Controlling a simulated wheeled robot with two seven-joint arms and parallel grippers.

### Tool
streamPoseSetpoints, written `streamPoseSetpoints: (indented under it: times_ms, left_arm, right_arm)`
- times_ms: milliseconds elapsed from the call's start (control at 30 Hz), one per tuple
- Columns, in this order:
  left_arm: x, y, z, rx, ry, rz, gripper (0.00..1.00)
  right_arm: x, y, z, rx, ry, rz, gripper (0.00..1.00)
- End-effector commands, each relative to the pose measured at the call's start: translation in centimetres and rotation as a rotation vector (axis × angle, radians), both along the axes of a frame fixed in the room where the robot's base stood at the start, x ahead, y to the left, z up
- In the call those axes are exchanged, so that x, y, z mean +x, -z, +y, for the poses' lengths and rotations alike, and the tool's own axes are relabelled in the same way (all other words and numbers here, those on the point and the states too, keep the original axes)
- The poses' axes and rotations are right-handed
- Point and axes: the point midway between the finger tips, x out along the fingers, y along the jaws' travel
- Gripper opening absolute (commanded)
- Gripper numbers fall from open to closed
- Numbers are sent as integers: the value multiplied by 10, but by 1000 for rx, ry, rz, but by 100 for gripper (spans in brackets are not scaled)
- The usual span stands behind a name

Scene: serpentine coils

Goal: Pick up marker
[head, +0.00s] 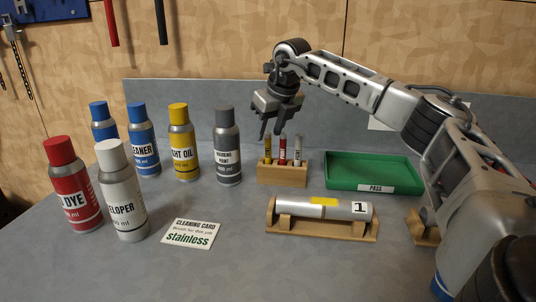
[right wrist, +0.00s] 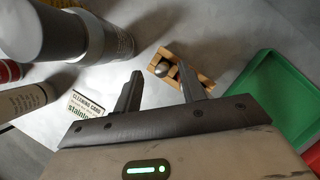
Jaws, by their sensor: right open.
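A small wooden block (head: 282,174) holds three upright markers: a yellow one (head: 268,152), a red one (head: 283,153) and a pale grey one (head: 297,152). My right gripper (head: 270,132) is open and empty above the block, its fingers pointing down close over the marker tops. In the right wrist view, my right gripper (right wrist: 157,72) shows both fingers spread. There the wooden block (right wrist: 196,76) lies beyond and partly behind the right-hand finger, with rounded marker tops seen from above. My left gripper is out of view.
A green tray (head: 372,184) labelled PASS stands right of the block. A metal cylinder (head: 300,209) marked 1 rests on a wooden cradle in front. Several spray cans, including a grey one (head: 228,146), stand to the left. A cleaning card (head: 190,233) lies flat.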

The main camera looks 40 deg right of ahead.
Motion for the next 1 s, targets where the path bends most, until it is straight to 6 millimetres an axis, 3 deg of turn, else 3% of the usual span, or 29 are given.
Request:
streamPoseSetpoints:
  times_ms: [333,633,800,1000]
  left_arm:
    - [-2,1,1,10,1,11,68]
    - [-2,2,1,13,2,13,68]
    - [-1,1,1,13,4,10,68]
    - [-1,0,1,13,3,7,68]
  right_arm:
    - [15,43,-4,-1,0,3,41]
    - [18,49,-4,0,0,1,41]
    - [18,48,-4,0,0,1,0]
    - [17,48,-4,0,0,0,0]
